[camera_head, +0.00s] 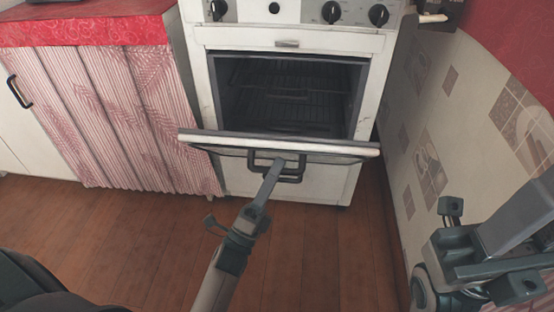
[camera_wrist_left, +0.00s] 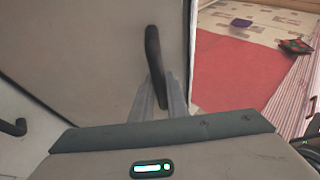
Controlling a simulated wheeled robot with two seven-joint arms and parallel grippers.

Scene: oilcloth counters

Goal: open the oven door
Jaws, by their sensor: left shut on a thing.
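The white oven (camera_head: 212,90) stands ahead with its door (camera_head: 215,138) swung down part way, tilted out toward me. The dark cavity with wire racks shows above it. The door's black handle (camera_head: 258,173) is on its outer face. My left gripper (camera_head: 276,168) is shut on this handle. In the left wrist view, the grey fingers (camera_wrist_left: 160,98) close around the lower part of the dark handle (camera_wrist_left: 153,52), against the pale door panel (camera_wrist_left: 95,45). My right gripper's body (camera_head: 485,262) shows at the lower right, away from the oven; its fingertips are out of view.
A counter with a red cloth (camera_head: 85,31) and striped curtain (camera_head: 130,120) stands left of the oven. A tiled wall (camera_head: 440,120) is close on the right. Wooden floor (camera_head: 330,250) before the oven is clear. The left wrist view shows a purple item (camera_wrist_left: 241,22) on a patterned surface.

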